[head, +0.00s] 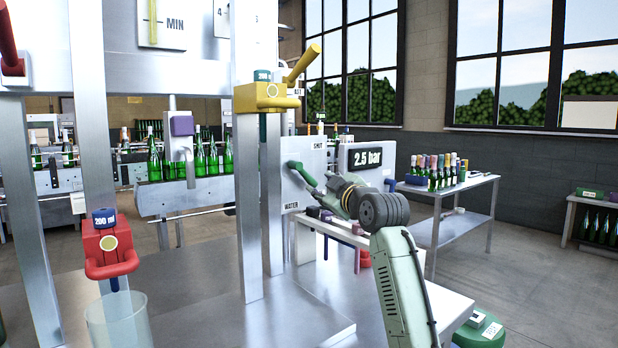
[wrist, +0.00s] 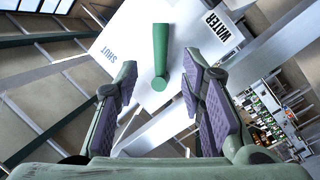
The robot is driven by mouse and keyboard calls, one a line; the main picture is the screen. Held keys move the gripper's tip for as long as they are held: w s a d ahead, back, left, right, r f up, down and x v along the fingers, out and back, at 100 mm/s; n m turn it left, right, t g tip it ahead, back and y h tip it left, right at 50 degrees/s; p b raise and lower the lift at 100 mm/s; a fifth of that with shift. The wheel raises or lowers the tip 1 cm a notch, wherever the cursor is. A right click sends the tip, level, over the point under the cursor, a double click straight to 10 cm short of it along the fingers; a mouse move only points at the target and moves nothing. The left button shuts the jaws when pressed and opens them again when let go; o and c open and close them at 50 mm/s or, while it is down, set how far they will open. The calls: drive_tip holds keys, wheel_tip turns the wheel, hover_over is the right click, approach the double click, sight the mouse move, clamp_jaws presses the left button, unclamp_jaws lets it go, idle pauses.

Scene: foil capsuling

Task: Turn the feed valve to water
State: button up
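The feed valve's green lever (head: 301,173) is on a pale panel (head: 292,192) marked SHUT at the upper right and WATER at the lower left. In the head view it slants down to the right, toward neither label exactly. My gripper (head: 326,190) is just in front of the panel. In the wrist view the lever (wrist: 161,52) lies between the fingers of my gripper (wrist: 161,65), with space on both sides. The fingers are open, and I see no contact. The WATER label (wrist: 222,27) is at the upper right there and SHUT at the left.
A 2.5 bar display (head: 366,158) stands right of the panel. A yellow fixture (head: 268,97) on a metal post is to the left, with a red dispenser (head: 110,247) above a clear beaker (head: 118,322) farther left. A bottle table (head: 465,190) stands behind at right.

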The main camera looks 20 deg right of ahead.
sight(310, 179)
drive_tip(key=w+p, duration=0.1)
drive_tip(key=w, duration=0.4)
drive_tip(key=w+p, duration=0.1)
drive_tip(key=w, duration=0.1)
drive_tip(key=shift+w+a+r+p, duration=0.1)
drive_tip(key=shift+w+a+p, duration=0.15)
drive_tip(key=shift+a+p, duration=0.1)
drive_tip(key=shift+w, duration=0.55)
drive_tip(key=shift+c, duration=0.4)
clamp_jaws()
